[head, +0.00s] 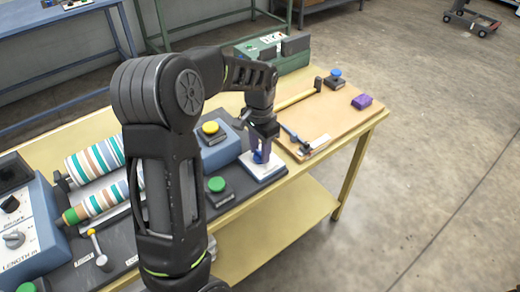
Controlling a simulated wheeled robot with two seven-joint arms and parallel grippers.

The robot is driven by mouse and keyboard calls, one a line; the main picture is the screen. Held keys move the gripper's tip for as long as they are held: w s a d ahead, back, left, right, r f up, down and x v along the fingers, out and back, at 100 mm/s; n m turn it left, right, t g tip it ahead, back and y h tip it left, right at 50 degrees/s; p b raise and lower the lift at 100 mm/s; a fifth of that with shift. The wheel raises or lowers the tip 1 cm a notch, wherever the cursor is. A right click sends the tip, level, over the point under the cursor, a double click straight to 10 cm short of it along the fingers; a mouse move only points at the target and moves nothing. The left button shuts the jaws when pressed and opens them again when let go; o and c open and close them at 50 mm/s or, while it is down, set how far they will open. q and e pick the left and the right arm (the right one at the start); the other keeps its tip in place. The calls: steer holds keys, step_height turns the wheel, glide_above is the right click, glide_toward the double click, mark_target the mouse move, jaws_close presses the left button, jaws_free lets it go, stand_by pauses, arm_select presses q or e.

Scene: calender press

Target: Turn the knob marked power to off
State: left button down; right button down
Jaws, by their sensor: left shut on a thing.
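My right gripper is not in view.
Striped rollers (96,160) and a blue-grey control box (28,225) with knobs are at the left. A green button (217,185) and a yellow button (210,128) stand close to my left arm. A board (325,115) with tools and a purple block (362,101) lies to the right.

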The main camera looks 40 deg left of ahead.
mark_target(260, 153)
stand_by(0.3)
arm_select(q)
steer(key=c, duration=0.9)
jaws_free()
step_height(260, 153, up, 8)
steer(key=shift+f+b, duration=0.1)
steer(key=shift+b, duration=0.25)
